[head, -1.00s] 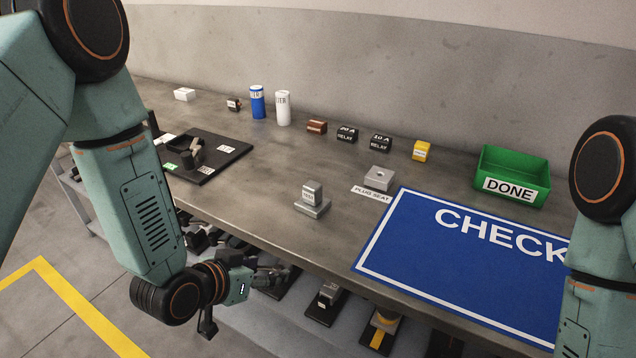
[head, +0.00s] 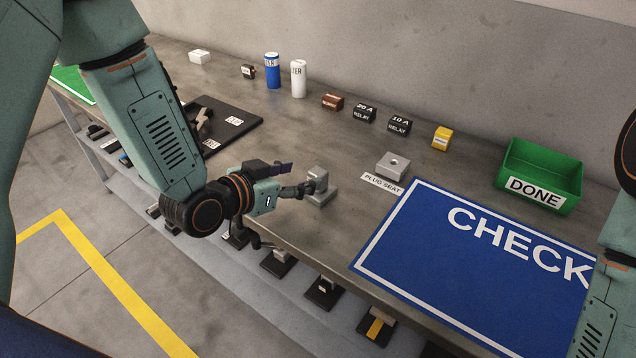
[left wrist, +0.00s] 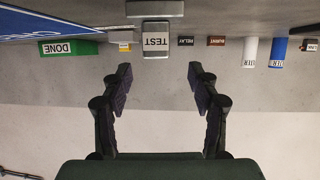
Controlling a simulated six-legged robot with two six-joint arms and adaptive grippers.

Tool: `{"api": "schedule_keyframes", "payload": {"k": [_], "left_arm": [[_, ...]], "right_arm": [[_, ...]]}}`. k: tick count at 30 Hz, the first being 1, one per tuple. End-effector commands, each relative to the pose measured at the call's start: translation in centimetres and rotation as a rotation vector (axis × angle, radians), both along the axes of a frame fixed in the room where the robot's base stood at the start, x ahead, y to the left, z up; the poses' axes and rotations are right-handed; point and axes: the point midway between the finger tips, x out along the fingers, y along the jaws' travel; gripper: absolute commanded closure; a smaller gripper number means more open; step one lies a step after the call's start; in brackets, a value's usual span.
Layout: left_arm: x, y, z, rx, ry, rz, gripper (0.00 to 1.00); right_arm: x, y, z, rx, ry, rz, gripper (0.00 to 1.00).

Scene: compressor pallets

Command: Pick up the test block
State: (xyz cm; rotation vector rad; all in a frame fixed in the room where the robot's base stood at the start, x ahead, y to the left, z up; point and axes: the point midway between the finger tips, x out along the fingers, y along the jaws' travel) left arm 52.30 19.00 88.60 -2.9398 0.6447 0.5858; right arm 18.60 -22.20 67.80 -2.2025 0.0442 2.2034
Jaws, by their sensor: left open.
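The test block (head: 318,178) is a small grey block on a flat grey base, standing on the bench near its front edge. In the left wrist view the block (left wrist: 156,42), labelled TEST, appears upside down, centred beyond the fingertips. My left gripper (head: 304,188) is at the block's left side in the head view, with its fingers pointing at it. In the left wrist view the gripper (left wrist: 160,78) is open, with nothing between its fingers. Whether a finger touches the block cannot be told. My right gripper is out of view.
A grey plug seat (head: 393,166) and a blue CHECK mat (head: 420,240) lie right of the block. A green DONE bin (head: 540,180) stands farther right. Relays (head: 364,113), a yellow part (head: 441,137) and cylinders (head: 298,78) line the back. A black tray (head: 240,118) lies left.

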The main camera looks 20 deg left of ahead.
Motion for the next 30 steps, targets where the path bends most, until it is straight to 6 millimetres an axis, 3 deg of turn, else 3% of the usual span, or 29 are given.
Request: {"api": "schedule_keyframes", "payload": {"k": [15, 24, 30], "left_arm": [[4.9, -2.2, -3.0, 0.001, -0.003, -0.003, 0.4], [5.6, -2.5, -3.1, -0.001, -0.001, -0.002, 0.4], [5.6, -2.5, -3.1, -0.001, -0.001, -0.002, 0.55]], "right_arm": [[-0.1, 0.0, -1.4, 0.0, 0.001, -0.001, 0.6], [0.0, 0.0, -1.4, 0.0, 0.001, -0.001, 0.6], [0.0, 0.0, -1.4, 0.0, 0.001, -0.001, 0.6]]}}
